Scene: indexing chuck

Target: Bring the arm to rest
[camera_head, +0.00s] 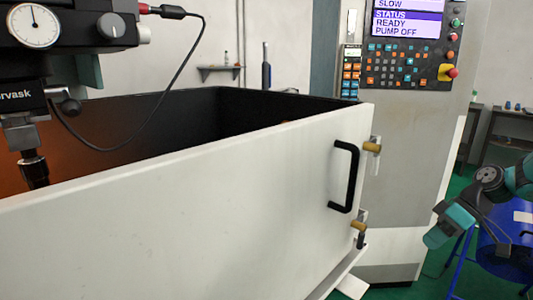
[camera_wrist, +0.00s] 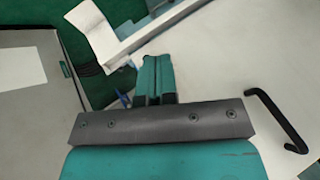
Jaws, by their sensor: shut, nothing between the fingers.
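My gripper (camera_wrist: 152,66) shows in the wrist view with its two teal fingers side by side and touching. It is shut and holds nothing. A dark grey bar with screws lies across its base. In the head view my arm (camera_head: 488,180) is at the right edge, teal and black, bent, with a teal end pointing down to the left. It is apart from the machine's white door panel (camera_head: 200,220) and its black handle (camera_head: 345,178). The handle also shows in the wrist view (camera_wrist: 277,118), to the right of the fingers and clear of them.
The control cabinet (camera_head: 400,140) behind the panel has a screen (camera_head: 408,20) reading STATUS READY, PUMP OFF. A blue drum (camera_head: 505,250) on a stand is by my arm. A dial gauge (camera_head: 33,26) hangs at the upper left. Green floor (camera_head: 462,170) shows between cabinet and drum.

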